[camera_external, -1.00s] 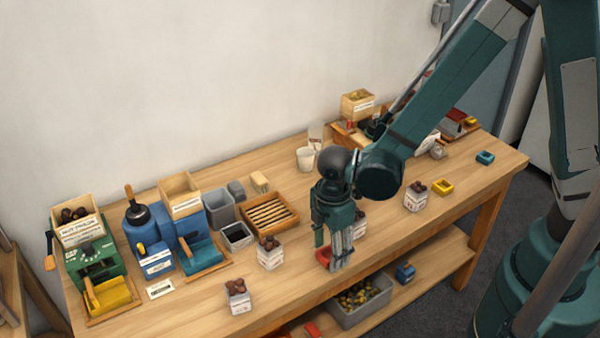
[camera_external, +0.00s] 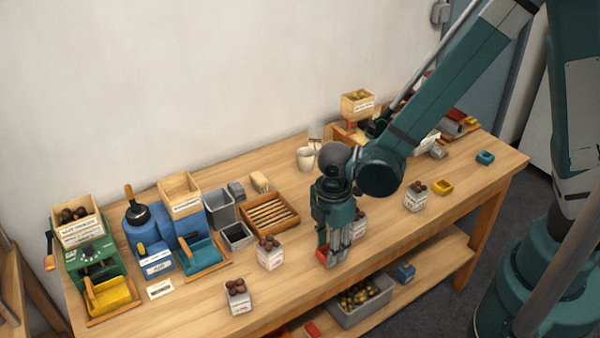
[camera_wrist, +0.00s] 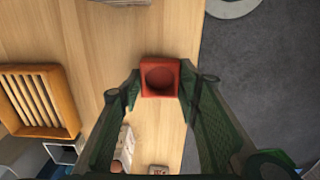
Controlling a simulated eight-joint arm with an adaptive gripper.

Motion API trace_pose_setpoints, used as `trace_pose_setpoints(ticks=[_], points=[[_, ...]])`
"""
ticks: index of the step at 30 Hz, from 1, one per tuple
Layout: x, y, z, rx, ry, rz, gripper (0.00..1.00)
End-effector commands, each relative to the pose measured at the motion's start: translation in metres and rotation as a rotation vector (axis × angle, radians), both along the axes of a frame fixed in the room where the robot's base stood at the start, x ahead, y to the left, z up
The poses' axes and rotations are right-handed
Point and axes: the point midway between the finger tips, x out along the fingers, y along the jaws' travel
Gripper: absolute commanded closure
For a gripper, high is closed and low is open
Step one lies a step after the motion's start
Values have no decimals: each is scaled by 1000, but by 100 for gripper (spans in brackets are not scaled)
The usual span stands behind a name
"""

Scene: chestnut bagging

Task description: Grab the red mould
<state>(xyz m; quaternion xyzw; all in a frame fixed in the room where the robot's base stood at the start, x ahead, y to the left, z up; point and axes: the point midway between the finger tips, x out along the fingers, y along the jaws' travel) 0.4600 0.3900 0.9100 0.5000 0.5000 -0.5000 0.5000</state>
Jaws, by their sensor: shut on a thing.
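The red mould (camera_wrist: 160,77) is a small square block with a round hollow. In the wrist view it sits between the two fingertips of my gripper (camera_wrist: 160,85), which touch it on both sides. In the external view my gripper (camera_external: 334,256) points down at the front edge of the table, shut on the red mould (camera_external: 322,254). Most of the mould is hidden there by the fingers. I cannot tell whether it is clear of the table top.
A white box of chestnuts (camera_external: 358,226) stands close behind my gripper, and another (camera_external: 271,256) stands to its left. A yellow mould (camera_external: 442,187) and a teal mould (camera_external: 485,157) lie to the right. A grey bin (camera_external: 362,306) is on the shelf below.

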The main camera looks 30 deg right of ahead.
Motion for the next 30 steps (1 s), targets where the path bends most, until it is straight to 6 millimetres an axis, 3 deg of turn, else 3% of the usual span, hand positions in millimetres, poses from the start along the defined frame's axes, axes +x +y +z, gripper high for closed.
trace_pose_setpoints(ticks=[21, 30], points=[[0, 0, 76, 0, 0, 0, 79], [0, 0, 90, 0, 0, 0, 79]])
